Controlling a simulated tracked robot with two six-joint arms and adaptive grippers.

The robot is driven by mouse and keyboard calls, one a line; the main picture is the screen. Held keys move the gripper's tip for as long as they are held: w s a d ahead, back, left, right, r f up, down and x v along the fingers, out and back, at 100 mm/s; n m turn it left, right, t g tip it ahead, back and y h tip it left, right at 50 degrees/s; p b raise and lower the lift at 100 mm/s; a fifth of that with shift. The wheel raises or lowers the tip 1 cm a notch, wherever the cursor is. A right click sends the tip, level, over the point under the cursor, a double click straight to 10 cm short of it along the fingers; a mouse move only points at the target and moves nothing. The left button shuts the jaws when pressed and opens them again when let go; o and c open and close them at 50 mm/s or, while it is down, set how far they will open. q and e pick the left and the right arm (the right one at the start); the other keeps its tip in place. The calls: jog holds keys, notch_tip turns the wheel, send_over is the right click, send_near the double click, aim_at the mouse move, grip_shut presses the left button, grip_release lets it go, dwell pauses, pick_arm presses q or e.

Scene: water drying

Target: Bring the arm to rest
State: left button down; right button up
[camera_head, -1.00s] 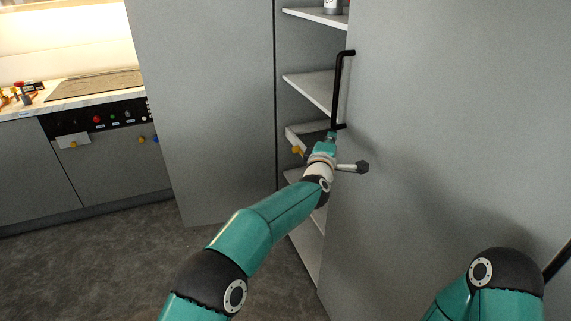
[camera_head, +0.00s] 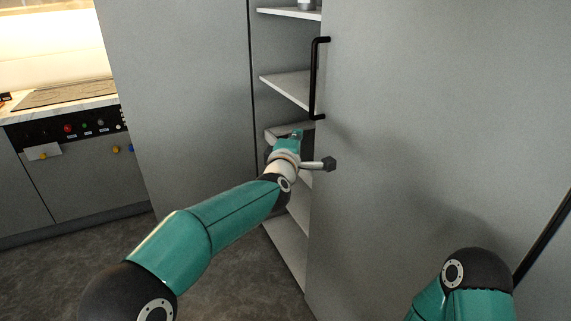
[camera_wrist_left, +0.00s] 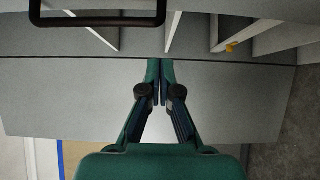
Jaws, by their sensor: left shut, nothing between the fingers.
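My left arm (camera_head: 205,222) is teal and black and reaches from the lower left toward the open cabinet. My left gripper (camera_head: 297,134) is at the opening, a little left of and below the lower end of the black door handle (camera_head: 316,78). In the left wrist view the gripper's fingers (camera_wrist_left: 160,70) are together with nothing between them, and the handle (camera_wrist_left: 100,21) is apart from them at the upper left. A link of my right arm (camera_head: 465,285) shows at the lower right; my right gripper is out of view.
A grey door (camera_head: 420,130) with the handle stands right of the opening; another grey panel (camera_head: 180,100) stands left. White shelves (camera_head: 288,88) show between them. A yellow item (camera_wrist_left: 231,47) is by the shelves. A counter with a cooktop (camera_head: 65,92) is far left. Grey floor (camera_head: 225,275) lies below.

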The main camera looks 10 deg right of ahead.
pick_arm(q)
jog(key=a+b+v, duration=0.1)
jog(key=b+v, duration=0.1)
jog(key=v, duration=0.3)
jog(key=w+a+f+n+g+y+p, duration=0.2)
jog(key=w+a+f+y+p, duration=0.1)
jog(key=a+f, duration=0.9)
jog(key=s+a+f+m+g+y+p, duration=0.1)
jog(key=s+a+f+g, duration=0.3)
jog(key=f, duration=0.7)
jog(key=s+a+f+m+g+p, duration=0.1)
jog(key=s+a+f+g, duration=0.1)
jog(key=s+a+f, duration=0.65)
jog(key=s+d+f+m+g+p, duration=0.15)
jog(key=s+f+m+g, duration=0.25)
jog(key=s+f, duration=0.95)
jog(key=s+d+m+g+h, duration=0.2)
jog(key=s+m, duration=0.5)
jog(key=s, duration=1)
jog(key=shift+d+f+m+g, duration=0.35)
jog(key=shift+d+g, duration=0.5)
jog(key=shift+g, duration=0.35)
